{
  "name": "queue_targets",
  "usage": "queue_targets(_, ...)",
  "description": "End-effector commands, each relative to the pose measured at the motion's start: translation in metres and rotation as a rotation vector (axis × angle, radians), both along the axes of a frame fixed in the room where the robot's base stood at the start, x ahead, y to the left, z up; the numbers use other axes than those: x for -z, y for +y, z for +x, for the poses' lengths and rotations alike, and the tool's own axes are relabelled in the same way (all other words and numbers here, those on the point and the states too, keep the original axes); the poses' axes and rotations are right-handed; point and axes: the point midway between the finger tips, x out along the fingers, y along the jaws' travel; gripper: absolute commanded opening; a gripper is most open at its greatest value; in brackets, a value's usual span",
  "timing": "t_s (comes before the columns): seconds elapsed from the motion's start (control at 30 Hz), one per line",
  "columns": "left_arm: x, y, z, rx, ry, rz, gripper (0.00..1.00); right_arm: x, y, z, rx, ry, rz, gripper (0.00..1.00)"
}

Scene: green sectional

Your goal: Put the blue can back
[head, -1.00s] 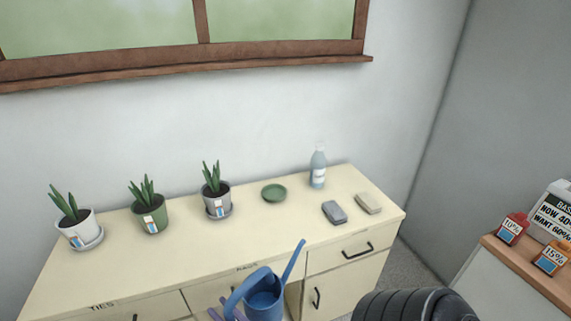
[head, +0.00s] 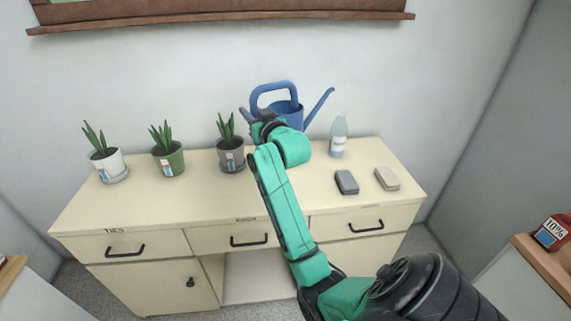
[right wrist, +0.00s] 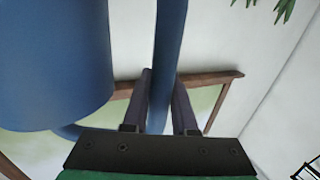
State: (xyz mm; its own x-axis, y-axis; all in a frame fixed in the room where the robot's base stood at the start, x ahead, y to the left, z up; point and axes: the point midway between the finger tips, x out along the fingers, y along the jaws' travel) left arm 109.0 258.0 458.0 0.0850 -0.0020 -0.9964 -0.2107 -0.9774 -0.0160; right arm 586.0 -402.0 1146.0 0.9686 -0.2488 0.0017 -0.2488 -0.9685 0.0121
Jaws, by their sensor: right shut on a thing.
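The blue can is a blue watering can (head: 291,112) with a loop handle and a long spout pointing right. It appears upright at the back of the cream cabinet top (head: 215,198), between the grey potted plant and the bottle. My right gripper (head: 249,114) is at its left side. In the right wrist view the fingers (right wrist: 163,82) are shut around the blue handle (right wrist: 169,45), with the can's body (right wrist: 55,65) at left. My arm hides the can's base, so I cannot tell whether it touches the top. My left gripper is not in view.
Plants in white (head: 107,163), green (head: 169,161) and grey (head: 231,156) pots stand left of the can. A clear bottle (head: 338,136) is close on its right. A grey block (head: 346,182) and a beige block (head: 387,179) lie at front right. The green saucer is hidden.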

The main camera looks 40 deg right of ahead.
Motion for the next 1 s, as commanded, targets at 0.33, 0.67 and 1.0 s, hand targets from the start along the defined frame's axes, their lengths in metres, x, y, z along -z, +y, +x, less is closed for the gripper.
queue_targets(0.33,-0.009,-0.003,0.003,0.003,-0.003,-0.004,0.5,0.077,-0.003,0.0,0.007,0.005,-0.001,0.0)
queue_targets(0.67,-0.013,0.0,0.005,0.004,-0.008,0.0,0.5,0.152,-0.003,0.0,0.007,-0.001,-0.005,0.0)
queue_targets(1.0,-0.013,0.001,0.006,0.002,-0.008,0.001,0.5,0.194,-0.003,0.0,0.007,-0.004,-0.006,0.0)
